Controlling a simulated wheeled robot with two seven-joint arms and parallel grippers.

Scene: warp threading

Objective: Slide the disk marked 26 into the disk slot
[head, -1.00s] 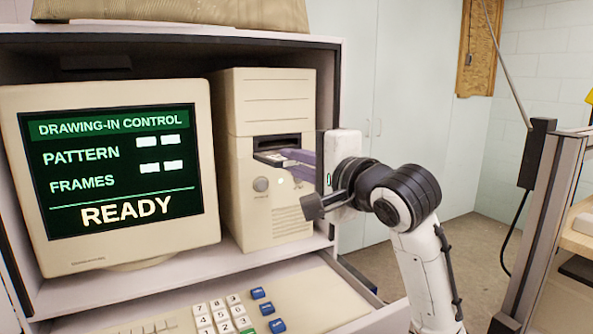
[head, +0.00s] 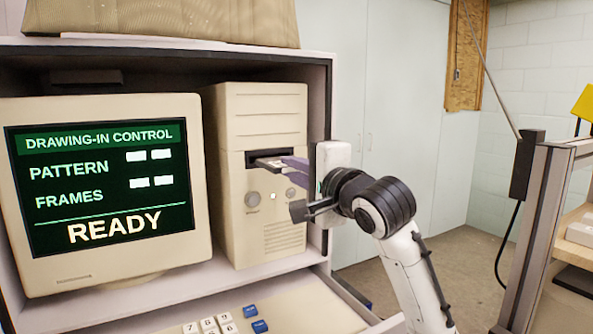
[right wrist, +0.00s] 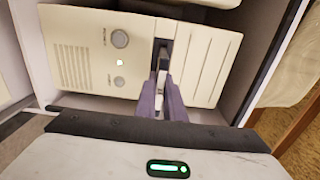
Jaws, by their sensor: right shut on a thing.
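The beige computer tower (head: 233,185) stands in the cabinet, with its dark disk slot (head: 262,155) facing my right gripper. My right gripper (head: 286,164) comes in from the right, its purple fingers shut on a thin disk (head: 265,163). The disk is at the slot opening; how deep it reaches cannot be told. In the right wrist view the two fingers (right wrist: 163,95) point at the dark slot (right wrist: 160,52), with the pale disk (right wrist: 163,76) between them. No number on the disk can be read. My left gripper is not in view.
A monitor (head: 103,190) reading READY stands left of the tower. A keypad (head: 215,324) lies on the pulled-out drawer (head: 305,305) below. The cabinet's right side wall (head: 325,110) is close to my right gripper. A metal frame (head: 537,235) stands at the far right.

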